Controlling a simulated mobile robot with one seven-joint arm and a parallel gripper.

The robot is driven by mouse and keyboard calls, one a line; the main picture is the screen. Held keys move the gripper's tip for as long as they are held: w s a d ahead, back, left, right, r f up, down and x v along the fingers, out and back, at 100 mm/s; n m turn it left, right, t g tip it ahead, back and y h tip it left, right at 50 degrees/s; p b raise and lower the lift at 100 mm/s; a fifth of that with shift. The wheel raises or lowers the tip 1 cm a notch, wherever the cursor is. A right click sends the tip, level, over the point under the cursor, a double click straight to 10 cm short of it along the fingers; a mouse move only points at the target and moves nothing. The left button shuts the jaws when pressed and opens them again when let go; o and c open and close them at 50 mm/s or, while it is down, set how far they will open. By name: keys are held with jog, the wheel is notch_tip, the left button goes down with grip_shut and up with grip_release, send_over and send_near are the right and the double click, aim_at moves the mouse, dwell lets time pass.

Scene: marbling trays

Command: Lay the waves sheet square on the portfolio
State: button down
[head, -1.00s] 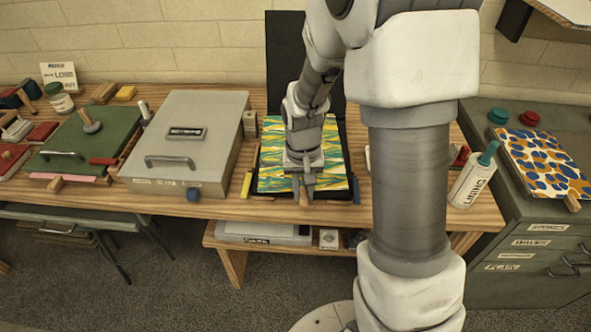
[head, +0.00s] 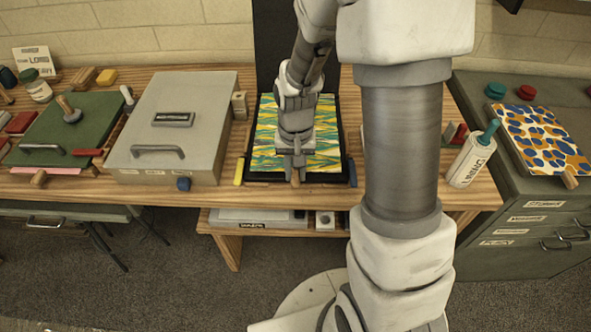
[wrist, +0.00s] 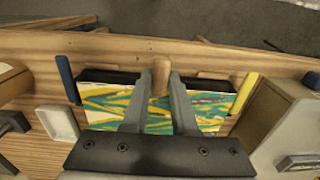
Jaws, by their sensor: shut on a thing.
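The waves sheet (head: 320,158), with green, teal, yellow and white streaks, is over the black portfolio (head: 316,177) on the wooden bench. Black portfolio shows along the sheet's front and right edges, and the sheet looks roughly in line with it. My gripper (head: 295,172) is at the middle of the sheet's front edge, shut on its small wooden grip. In the wrist view, the wooden grip (wrist: 160,76) sits between my fingers and the sheet (wrist: 110,107) spreads beneath them. My arm hides the sheet's middle. I cannot tell whether the sheet touches the portfolio.
A yellow post (head: 239,171) and a blue post (head: 352,172) flank the portfolio's front corners. A grey lidded box (head: 205,105) stands to the left. To the right are a white bottle (head: 470,161) and a spotted sheet (head: 535,132) on a grey cabinet (head: 497,185).

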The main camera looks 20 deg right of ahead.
jog(key=shift+f+b, duration=1.8)
jog(key=shift+f, duration=0.5)
jog(key=shift+c, duration=0.7)
grip_release()
jog(key=shift+r, duration=0.1)
jog(key=shift+r+p, duration=2.75)
jog(key=shift+r, duration=0.7)
